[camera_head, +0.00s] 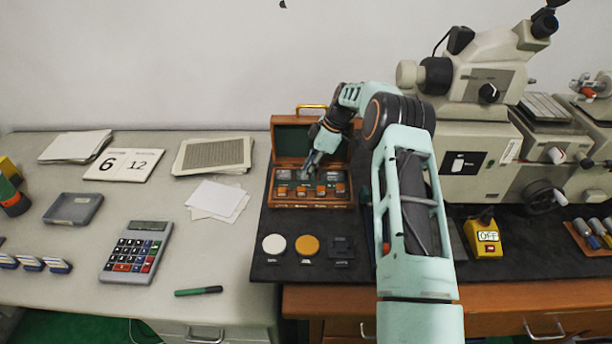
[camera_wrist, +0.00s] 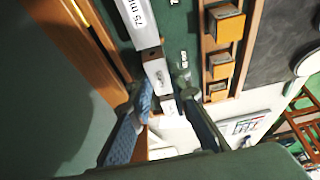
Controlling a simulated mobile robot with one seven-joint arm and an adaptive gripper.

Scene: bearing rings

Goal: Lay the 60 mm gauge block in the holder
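An open wooden case (camera_head: 314,205) with a green lining holds several gauge blocks. In the wrist view, a long pale block (camera_wrist: 138,22) reads "75", and shorter blocks lie below it in a row, a middle one (camera_wrist: 157,75) and a small one (camera_wrist: 168,106). I cannot read a 60 mm mark on any of them. My gripper (camera_head: 308,170) is down at the case; in the wrist view its fingers (camera_wrist: 168,101) stand apart near the small block. No block is clearly held. A black square piece (camera_head: 341,248), perhaps the holder, lies on the dark mat.
A white disc (camera_head: 274,244) and an orange disc (camera_head: 307,245) lie left of the black piece. The case's raised lid (camera_head: 291,140) stands behind my gripper. A large machine (camera_head: 465,150) and yellow switch box (camera_head: 484,238) stand to the right, a calculator (camera_head: 136,252) to the left.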

